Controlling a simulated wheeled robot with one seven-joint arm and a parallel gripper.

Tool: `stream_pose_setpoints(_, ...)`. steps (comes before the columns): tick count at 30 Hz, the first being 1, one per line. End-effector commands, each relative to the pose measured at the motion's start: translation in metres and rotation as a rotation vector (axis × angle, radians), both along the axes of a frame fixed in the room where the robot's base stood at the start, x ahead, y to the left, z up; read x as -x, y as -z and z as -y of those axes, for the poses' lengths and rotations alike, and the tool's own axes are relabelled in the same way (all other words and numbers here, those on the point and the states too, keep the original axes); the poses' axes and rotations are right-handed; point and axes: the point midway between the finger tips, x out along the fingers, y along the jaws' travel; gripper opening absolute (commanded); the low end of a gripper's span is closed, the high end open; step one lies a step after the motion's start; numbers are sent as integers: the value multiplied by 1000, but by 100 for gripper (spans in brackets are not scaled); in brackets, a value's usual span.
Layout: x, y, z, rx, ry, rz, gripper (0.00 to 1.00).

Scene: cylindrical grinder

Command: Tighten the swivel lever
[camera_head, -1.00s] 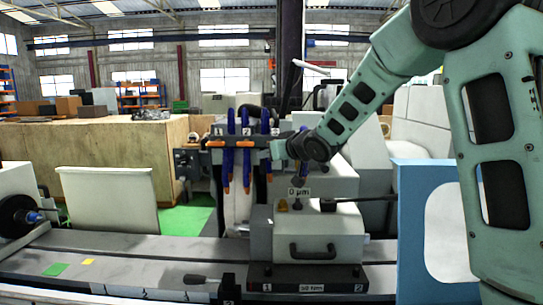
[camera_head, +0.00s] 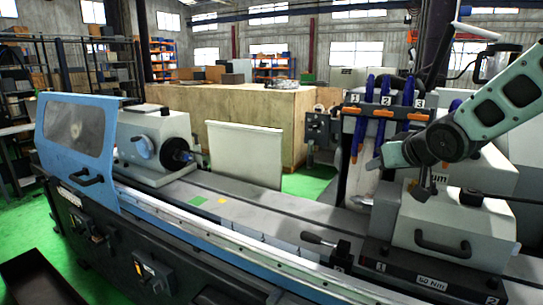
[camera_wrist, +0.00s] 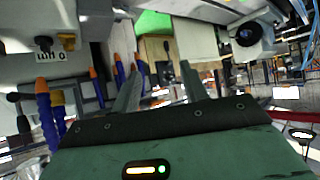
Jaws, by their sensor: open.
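A lever with a dark rounded handle (camera_head: 316,238) lies nearly flat at the front of the machine table, beside the left end of a dark base plate (camera_head: 400,272). I take it for the swivel lever, but cannot be sure. The base plate carries a "50 Nm" label and the marks 1 and 2. My gripper (camera_head: 374,163) is above and to the right of this lever, beside the hanging blue hoses. In the wrist view, my gripper (camera_wrist: 162,88) shows two fingers spread apart with nothing between them. The lever is not clear in the wrist view.
A grey housing (camera_head: 440,230) with a black front handle stands on the base plate, close below my arm. Blue orange-tipped hoses (camera_head: 360,125) hang behind. A workhead (camera_head: 155,145) and blue guard (camera_head: 75,140) are at left. The table (camera_head: 240,205) between is mostly clear.

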Motion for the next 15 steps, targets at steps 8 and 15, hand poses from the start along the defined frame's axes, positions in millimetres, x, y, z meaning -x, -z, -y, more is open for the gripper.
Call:
stream_pose_setpoints(8, 144, 116, -107, 125, -204, -392, 44)
stream_pose_setpoints(15, 283, 182, -139, 266, -405, -705, 44)
